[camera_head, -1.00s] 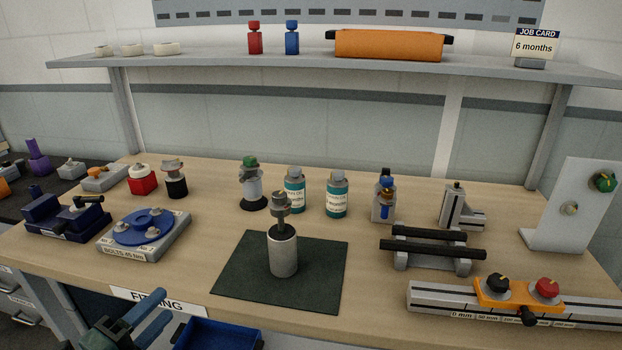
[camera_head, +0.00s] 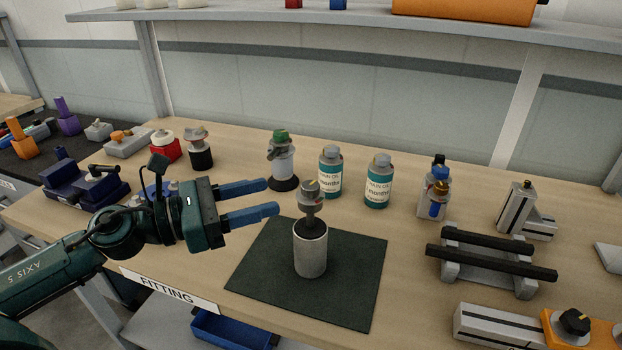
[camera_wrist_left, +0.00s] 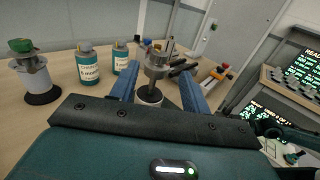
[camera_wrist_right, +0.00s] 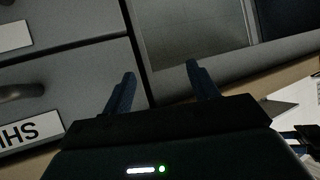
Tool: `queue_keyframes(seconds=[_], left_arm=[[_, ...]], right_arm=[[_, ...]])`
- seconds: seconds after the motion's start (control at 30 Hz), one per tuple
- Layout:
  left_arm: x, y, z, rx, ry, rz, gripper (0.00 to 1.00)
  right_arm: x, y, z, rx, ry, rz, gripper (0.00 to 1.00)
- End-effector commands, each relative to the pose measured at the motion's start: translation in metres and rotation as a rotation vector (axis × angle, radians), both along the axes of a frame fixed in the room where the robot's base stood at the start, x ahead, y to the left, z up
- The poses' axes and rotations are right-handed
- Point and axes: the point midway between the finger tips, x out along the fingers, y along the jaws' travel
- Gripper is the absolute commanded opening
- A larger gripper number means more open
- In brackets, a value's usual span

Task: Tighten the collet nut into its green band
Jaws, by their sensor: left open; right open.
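A grey metal collet piece with a round nut (camera_head: 311,188) stands upright on a pale grey cylinder (camera_head: 310,252) on the dark green mat. A small yellow mark shows on its top. I cannot make out a green band on it. My left gripper (camera_head: 272,196) is open and empty, its two blue fingers pointing right toward the nut, with a gap left. In the left wrist view the nut (camera_wrist_left: 157,65) appears between and beyond the fingers. My right gripper (camera_wrist_right: 160,70) is open and empty, in front of grey drawers; it is out of the head view.
A green-capped holder (camera_head: 281,160) and two teal-labelled bottles (camera_head: 330,172) stand behind the mat (camera_head: 350,300). A rack with black bars (camera_head: 490,252) is at right. Blue blocks (camera_head: 85,185) and a partly hidden blue disc fixture lie left, behind my left arm. The mat's right side is clear.

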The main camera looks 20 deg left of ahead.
Motion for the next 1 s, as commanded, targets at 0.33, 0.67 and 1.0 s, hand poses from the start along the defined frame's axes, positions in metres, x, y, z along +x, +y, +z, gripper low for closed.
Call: queue_keyframes(seconds=[0.33,0.67,1.0], left_arm=[[0.025,-0.03,0.006,-0.002,-0.003,0.0,0.47],[0.052,-0.061,0.004,-0.002,-0.001,0.002,0.47],[0.058,-0.07,0.0,0.001,0.001,0.001,0.47]], right_arm=[[0.0,-0.004,0.016,-0.042,0.005,0.007,0.59],[-0.002,-0.015,0.02,-0.061,0.048,-0.023,0.59],[-0.002,-0.018,0.015,-0.064,0.066,-0.036,0.59]])
